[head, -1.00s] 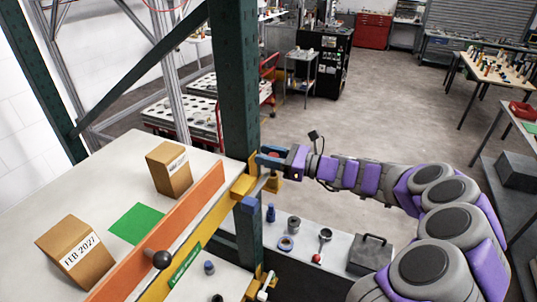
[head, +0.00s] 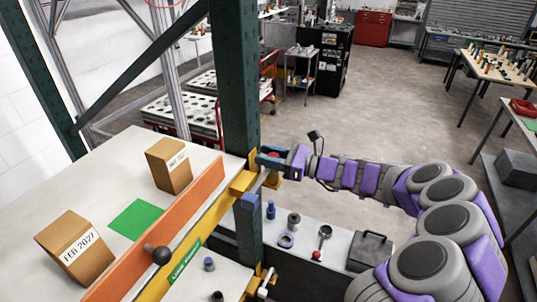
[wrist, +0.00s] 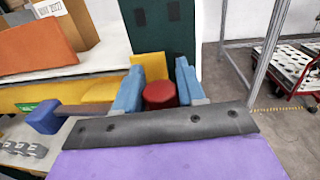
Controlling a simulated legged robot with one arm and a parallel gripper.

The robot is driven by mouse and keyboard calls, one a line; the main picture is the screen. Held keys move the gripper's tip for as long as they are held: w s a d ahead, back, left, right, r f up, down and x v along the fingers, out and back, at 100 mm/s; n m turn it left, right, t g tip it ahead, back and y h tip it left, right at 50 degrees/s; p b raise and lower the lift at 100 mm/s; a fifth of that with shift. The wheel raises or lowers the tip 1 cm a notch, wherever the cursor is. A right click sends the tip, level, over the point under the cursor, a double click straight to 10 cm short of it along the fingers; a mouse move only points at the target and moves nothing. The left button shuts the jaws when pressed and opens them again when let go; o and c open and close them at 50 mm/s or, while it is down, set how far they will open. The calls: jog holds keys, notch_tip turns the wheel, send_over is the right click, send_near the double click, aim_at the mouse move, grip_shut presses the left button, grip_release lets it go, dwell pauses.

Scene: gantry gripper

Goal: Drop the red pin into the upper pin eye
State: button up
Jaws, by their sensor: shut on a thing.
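My gripper (head: 268,160) is at the right end of the yellow beam (head: 205,229), beside the green upright post. In the wrist view, my gripper (wrist: 160,85) has its blue fingers on either side of the round head of the red pin (wrist: 160,95). It is shut on the pin. The pin's shaft is hidden below the head. A yellow bracket (head: 241,184) at the beam's end sits right by the fingers. I cannot make out the upper pin eye itself, or whether the pin's tip is in it.
An orange board (head: 165,228) runs along the shelf edge, with two cardboard boxes (head: 168,165) and a green mat (head: 136,217) behind it. The green post (head: 236,90) stands close to my gripper. A lower bench (head: 340,240) holds small parts and a grey toolbox (head: 370,251).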

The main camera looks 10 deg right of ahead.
jog(key=shift+r, duration=0.1)
jog(key=shift+r+p, duration=0.3)
jog(key=shift+p, duration=0.25)
jog(key=shift+f, duration=0.4)
dwell(1.7)
jog(key=shift+r, duration=0.4)
jog(key=shift+a+f, duration=0.1)
jog(key=shift+f, duration=0.4)
dwell(1.5)
jog(key=shift+r, duration=0.15)
jog(key=shift+r, duration=0.35)
dwell(1.4)
